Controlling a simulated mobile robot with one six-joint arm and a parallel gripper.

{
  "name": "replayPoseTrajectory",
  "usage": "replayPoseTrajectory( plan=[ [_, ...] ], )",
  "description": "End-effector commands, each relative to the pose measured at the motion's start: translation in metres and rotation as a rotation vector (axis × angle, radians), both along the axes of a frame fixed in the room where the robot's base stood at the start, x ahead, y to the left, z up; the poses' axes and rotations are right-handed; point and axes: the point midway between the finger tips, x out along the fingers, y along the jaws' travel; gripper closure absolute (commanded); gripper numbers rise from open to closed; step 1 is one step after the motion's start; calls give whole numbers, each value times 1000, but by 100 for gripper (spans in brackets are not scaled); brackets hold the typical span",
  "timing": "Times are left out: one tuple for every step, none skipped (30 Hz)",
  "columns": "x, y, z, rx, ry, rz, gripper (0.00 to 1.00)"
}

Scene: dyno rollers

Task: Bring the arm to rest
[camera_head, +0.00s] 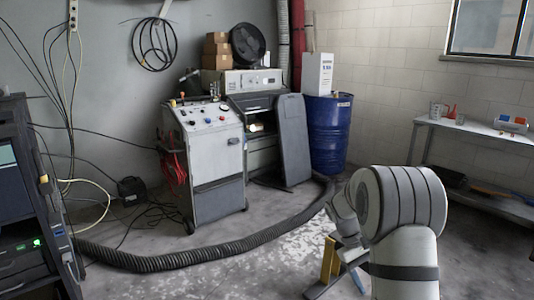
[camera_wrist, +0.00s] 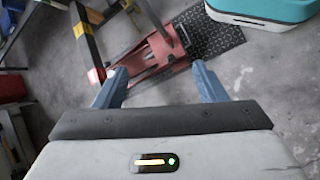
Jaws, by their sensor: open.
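In the wrist view my gripper (camera_wrist: 157,82) points down toward the floor with its two blue-grey fingers wide apart. Nothing is between the fingers. A red floor jack (camera_wrist: 150,62) lies on the floor beyond the fingertips, partly hidden by them. In the head view my white and grey arm rises at the lower right, bent at a rounded joint. The fingers are not clearly seen there, being mostly behind the arm.
A grey control cabinet (camera_head: 207,165) on wheels and a blue drum (camera_head: 327,133) stand by the back wall. A thick black hose (camera_head: 160,262) crosses the floor. A shelf table (camera_head: 480,130) is at right. A teal and white case (camera_wrist: 265,10) lies near the jack.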

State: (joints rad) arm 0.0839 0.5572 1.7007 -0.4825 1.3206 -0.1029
Motion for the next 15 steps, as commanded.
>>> replayPoseTrajectory(
  plan=[
    [-11,8,38,22,-42,-7,35],
    [-18,12,51,36,-65,-12,35],
    [-27,19,68,55,-95,-19,35],
    [-34,23,81,69,-118,-25,35],
    [-41,28,93,84,-141,-31,35],
    [-51,34,109,103,-172,-37,35],
    [-59,39,121,118,-195,-43,35],
    [-66,43,132,132,-218,-49,35],
    [-77,49,147,150,-248,-56,35],
    [-84,54,158,166,-273,-62,35],
    [-92,58,168,179,-296,-67,35],
    [-103,64,181,199,-326,-75,35],
    [-111,68,191,213,-348,-81,35],
    [-119,72,200,227,-372,-87,35],
    [-130,78,212,246,-402,-96,35]
  ],
)
